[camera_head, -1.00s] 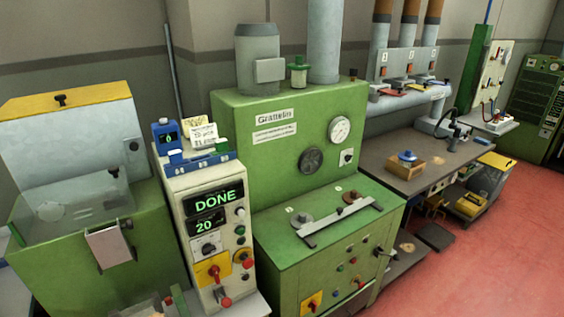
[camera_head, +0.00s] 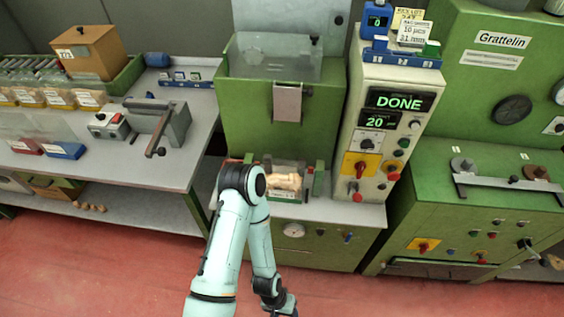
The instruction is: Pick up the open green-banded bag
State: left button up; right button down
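A clear open container or bag of pale corks (camera_head: 287,181) sits on the ledge in front of the green machine with the clear hood. Green upright parts flank it and a small label shows at its front; I cannot tell for sure that it is the green-banded bag. My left arm rises from the bottom and bends at the elbow just in front of the corks, hiding their left side. My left gripper (camera_head: 284,306) hangs low at the bottom edge, below and apart from the corks; its fingers are too small and cut off to read. My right gripper is out of view.
Several filled clear bags (camera_head: 45,97) stand on the left bench (camera_head: 165,175), near a grey lever press (camera_head: 160,122). A control box (camera_head: 393,120) reading DONE and 20 stands right of the corks. The red floor (camera_head: 110,255) in front is clear.

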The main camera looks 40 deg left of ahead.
aim_at(284, 178)
jog(key=j+u, duration=0.25)
jog(key=u, duration=0.2)
jog(key=j+u, duration=0.25)
jog(key=u, duration=0.2)
